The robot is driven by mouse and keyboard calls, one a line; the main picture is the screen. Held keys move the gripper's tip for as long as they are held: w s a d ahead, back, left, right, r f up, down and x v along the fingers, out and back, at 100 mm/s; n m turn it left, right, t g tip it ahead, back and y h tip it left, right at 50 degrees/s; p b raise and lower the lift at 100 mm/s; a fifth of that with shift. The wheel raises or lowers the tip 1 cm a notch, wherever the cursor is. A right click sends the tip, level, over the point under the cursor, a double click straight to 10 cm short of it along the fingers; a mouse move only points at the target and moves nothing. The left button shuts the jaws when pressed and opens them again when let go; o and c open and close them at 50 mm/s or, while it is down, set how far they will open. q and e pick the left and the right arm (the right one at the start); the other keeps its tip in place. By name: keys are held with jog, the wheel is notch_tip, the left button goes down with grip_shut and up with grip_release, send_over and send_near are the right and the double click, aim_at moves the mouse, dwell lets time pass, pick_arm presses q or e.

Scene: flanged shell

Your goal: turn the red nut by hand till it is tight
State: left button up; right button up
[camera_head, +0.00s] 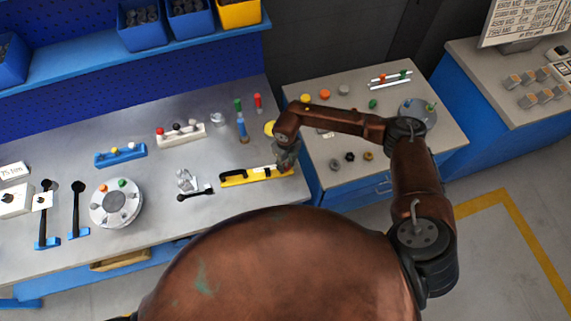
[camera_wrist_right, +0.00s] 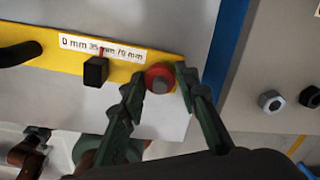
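The red nut (camera_wrist_right: 160,78) is at the right end of a yellow bar (camera_wrist_right: 190,48) in the right wrist view, with a grey round stud end in its middle. My right gripper (camera_wrist_right: 161,77) has its two dark green fingers on either side of the nut, apparently touching it and shut on it. In the head view, my right gripper (camera_head: 288,155) is over the right end of the yellow bar (camera_head: 235,179) and hides the nut there. The bar carries a white millimetre scale (camera_wrist_right: 95,47) and a black block marker (camera_wrist_right: 95,71). My left gripper is not in view.
A black-handled lever (camera_head: 195,193) and a clear fitting (camera_head: 186,180) lie left of the bar. A round grey flange (camera_head: 116,204) sits further left. A second table (camera_head: 385,120) with loose nuts stands to the right across a gap.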

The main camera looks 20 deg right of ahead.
aim_at(286, 166)
jog(key=c, duration=0.7)
jog(key=shift+m, duration=0.6)
grip_shut()
jog(key=o, duration=1.2)
grip_release()
jog(key=shift+c, duration=0.2)
jog(key=shift+r, duration=0.15)
notch_tip(286, 166, up, 12)
